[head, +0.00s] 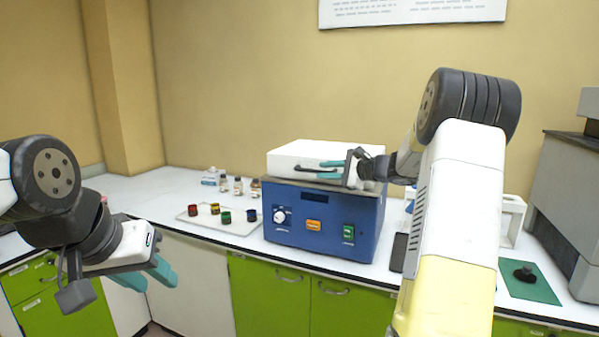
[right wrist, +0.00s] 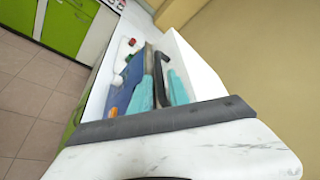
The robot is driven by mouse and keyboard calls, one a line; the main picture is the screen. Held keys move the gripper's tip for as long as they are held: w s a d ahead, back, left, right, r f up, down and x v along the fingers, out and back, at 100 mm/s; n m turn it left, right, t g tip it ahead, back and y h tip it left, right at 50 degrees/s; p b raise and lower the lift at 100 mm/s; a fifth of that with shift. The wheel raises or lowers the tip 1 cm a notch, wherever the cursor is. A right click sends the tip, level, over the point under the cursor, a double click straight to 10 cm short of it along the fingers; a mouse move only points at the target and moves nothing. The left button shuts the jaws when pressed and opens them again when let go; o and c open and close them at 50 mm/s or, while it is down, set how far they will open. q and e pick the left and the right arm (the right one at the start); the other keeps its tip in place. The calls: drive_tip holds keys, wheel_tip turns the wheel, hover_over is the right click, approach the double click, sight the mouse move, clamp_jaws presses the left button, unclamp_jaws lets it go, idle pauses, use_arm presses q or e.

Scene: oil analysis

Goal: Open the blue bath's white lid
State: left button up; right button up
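The blue bath (head: 320,222) stands on the white counter, its white lid (head: 300,153) lying shut on top. It also shows in the right wrist view as a blue body (right wrist: 126,84) beside the white lid (right wrist: 200,68). My right gripper (head: 322,170) is at the lid's front edge, its teal fingers pointing left, one above the other. In the right wrist view the fingers (right wrist: 160,76) stand apart, with a dark strip, perhaps the lid's handle, between them. Contact is unclear. My left gripper (head: 147,275) is open and empty, low at the left before the cabinets.
A pale tray (head: 220,226) with several coloured cups is left of the bath, small bottles (head: 238,186) behind it. A white rack (head: 510,220), a green mat (head: 530,283) and a grey machine (head: 570,210) are at the right.

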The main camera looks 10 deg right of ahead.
sight(317, 171)
drive_tip(key=x, duration=0.6)
drive_tip(key=shift+a, duration=0.1)
clamp_jaws()
idle(1.2)
